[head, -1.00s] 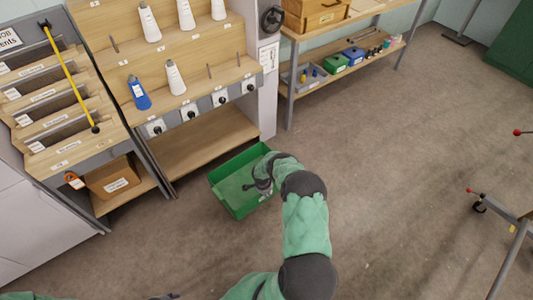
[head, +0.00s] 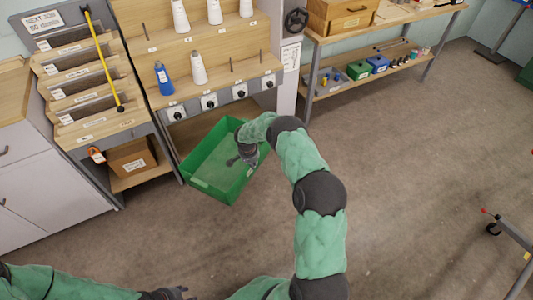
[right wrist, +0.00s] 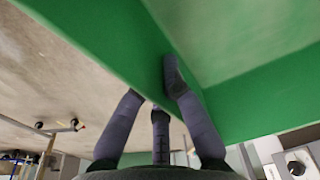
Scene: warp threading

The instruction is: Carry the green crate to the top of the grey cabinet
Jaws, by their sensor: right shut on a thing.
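The green crate (head: 205,182) is open-topped and looks empty. It hangs in front of the thread rack and appears raised off the floor. My right gripper (head: 246,157) is shut on the crate's wall at its right side. In the right wrist view, the fingers (right wrist: 157,88) straddle the green wall (right wrist: 110,42), one finger on the inner side. The light grey cabinet (head: 50,190) stands at the left edge, with a wooden top (head: 14,92). My left gripper (head: 168,294) shows only partly at the bottom edge, and its jaws are unclear.
The rack (head: 215,92) with white and blue cones is just behind the crate. A sorting shelf (head: 90,95) with a brown box (head: 132,160) stands between rack and cabinet. A workbench (head: 375,80) is at the back right. The floor (head: 400,170) in the middle is clear.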

